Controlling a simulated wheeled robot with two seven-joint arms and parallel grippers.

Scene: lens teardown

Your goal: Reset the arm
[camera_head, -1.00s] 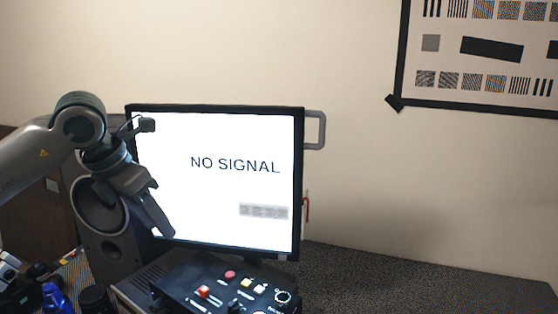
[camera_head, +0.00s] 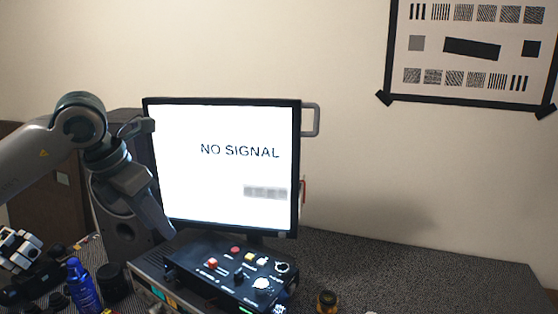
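My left arm comes in from the left, and its gripper (camera_head: 158,226) points down in front of the monitor's lower left part, above the left end of the control box. The fingers look close together with nothing seen between them, but the side-on angle hides whether there is a gap. My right arm and gripper are not in view.
A monitor (camera_head: 225,195) reads NO SIGNAL. Before it is a black control box (camera_head: 200,284) with buttons. A speaker (camera_head: 122,252), a blue bottle (camera_head: 82,288) and a black-and-white cube (camera_head: 18,248) stand left. A small amber-and-black item (camera_head: 327,301) lies front right. The right tabletop (camera_head: 430,268) is mostly clear.

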